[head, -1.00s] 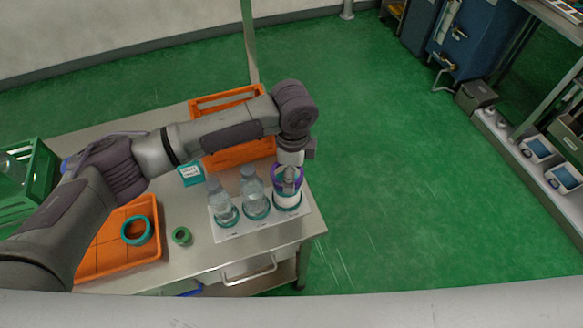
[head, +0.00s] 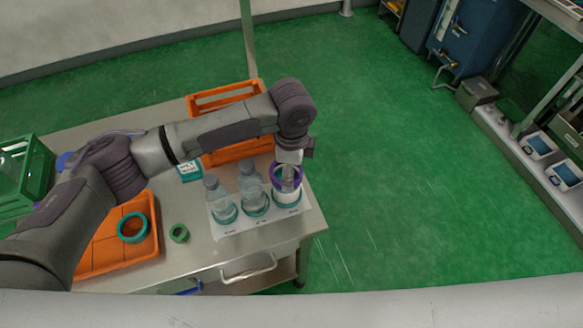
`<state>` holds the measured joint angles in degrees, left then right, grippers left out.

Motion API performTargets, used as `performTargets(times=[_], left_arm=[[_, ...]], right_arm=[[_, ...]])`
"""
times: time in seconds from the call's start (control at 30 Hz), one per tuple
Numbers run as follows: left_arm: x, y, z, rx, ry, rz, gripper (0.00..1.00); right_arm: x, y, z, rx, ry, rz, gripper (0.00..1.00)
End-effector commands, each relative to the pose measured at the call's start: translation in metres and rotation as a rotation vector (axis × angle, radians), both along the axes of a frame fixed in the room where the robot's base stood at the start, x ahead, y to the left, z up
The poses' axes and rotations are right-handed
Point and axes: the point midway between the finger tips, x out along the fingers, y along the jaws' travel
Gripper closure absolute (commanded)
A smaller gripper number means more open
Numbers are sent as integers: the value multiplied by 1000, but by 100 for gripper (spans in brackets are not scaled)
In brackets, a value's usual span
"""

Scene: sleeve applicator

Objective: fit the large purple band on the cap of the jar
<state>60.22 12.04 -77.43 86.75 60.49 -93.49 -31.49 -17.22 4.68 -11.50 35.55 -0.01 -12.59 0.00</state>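The large purple band (head: 273,178) is at the top of the right-hand jar (head: 288,198), a white-bodied jar standing in a teal ring on a white mat. My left gripper (head: 288,180) reaches down from above at the band. Its fingers are small and overlap the band and jar top, so I cannot tell whether they grip the band. The jar's cap is mostly hidden, and I cannot tell whether the band is seated around it. My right gripper is out of view.
Two clear bottles (head: 219,198) (head: 252,190) stand close left of the jar on the mat (head: 240,227). A green ring (head: 179,233) lies on the table. An orange tray (head: 105,262) holds a teal ring (head: 132,227). An orange crate (head: 240,150) stands behind.

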Motion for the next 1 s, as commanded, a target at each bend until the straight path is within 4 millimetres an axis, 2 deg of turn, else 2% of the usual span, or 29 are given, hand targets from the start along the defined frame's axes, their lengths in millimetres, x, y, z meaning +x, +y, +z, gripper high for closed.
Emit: performTargets(times=[0.53,0.87,0.9,1.0], left_arm=[[-1,0,-24,0,1,-1,30],[0,0,-26,0,1,-1,30],[0,0,-26,0,1,-1,18],[0,0,-26,0,0,-1,1]], right_arm=[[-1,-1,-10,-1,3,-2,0],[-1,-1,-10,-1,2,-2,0],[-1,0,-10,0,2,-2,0],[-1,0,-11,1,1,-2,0]])
